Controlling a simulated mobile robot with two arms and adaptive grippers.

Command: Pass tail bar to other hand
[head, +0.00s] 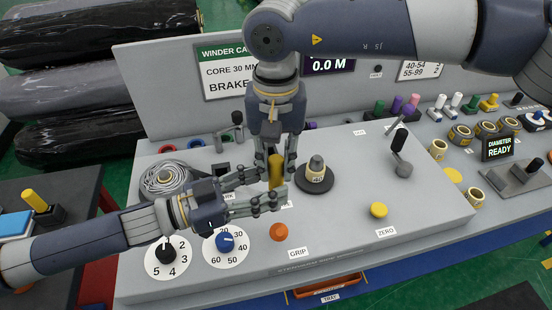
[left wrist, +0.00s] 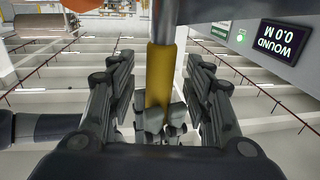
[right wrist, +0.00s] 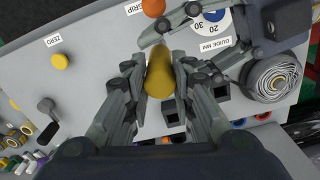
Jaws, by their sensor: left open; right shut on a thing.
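The tail bar (head: 276,170) is a yellow-brown upright bar above the grey console. My right gripper (head: 276,160) comes down from above and is shut on it; the right wrist view shows the bar (right wrist: 160,75) end-on between the right fingers (right wrist: 160,90). My left gripper (head: 262,188) comes in from the left, lower down, with its fingers open on either side of the bar. In the left wrist view the bar (left wrist: 160,75) stands upright between the open left fingers (left wrist: 160,95), with a gap at each side.
A dark round base with a grey cone-shaped post (head: 316,170) stands just right of the grippers. A black-handled crank (head: 400,145) stands right.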

